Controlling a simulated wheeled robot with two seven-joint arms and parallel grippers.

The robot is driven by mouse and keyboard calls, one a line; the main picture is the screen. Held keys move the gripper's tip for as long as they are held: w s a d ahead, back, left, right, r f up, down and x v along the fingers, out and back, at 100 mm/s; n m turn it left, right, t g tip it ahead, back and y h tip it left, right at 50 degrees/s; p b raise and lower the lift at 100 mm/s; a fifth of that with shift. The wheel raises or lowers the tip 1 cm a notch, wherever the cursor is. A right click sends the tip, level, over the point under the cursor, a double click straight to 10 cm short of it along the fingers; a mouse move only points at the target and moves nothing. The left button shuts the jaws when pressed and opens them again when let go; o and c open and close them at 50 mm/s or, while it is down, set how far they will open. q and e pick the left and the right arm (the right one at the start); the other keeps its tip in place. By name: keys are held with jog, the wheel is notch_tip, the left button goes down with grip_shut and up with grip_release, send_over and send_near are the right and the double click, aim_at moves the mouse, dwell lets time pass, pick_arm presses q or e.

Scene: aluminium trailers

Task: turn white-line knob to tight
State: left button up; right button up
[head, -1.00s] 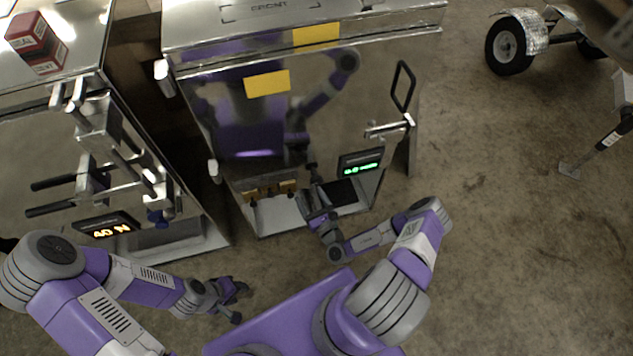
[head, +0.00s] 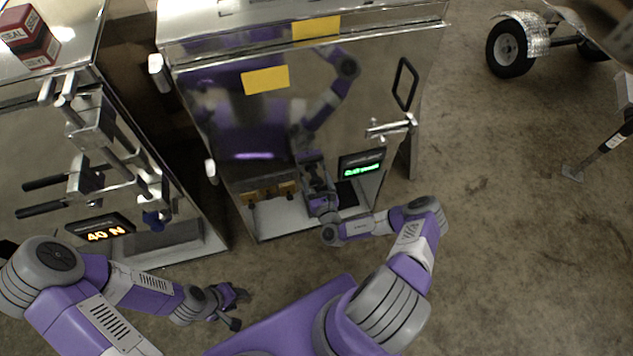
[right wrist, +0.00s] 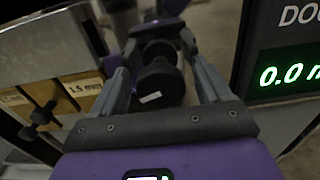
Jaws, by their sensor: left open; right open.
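The black knob (right wrist: 160,84) with a short white line shows in the right wrist view, between the fingers of my right gripper (right wrist: 159,43). The fingers stand apart on either side of it; I cannot tell whether they touch it. In the head view my right gripper (head: 312,166) is at the lower front of the polished metal trailer (head: 385,85), left of its green display (head: 361,168), and the knob is hidden there. My left gripper (head: 234,303) is open and empty above the floor.
Wooden blocks (right wrist: 82,87) marked in mm sit left of the knob, with a dark clamp screw (right wrist: 42,115) by them. The green readout (right wrist: 290,73) stands close on the right. A second trailer with handles and an orange display (head: 103,230) is at left.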

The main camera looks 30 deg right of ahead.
jog(key=c, duration=1)
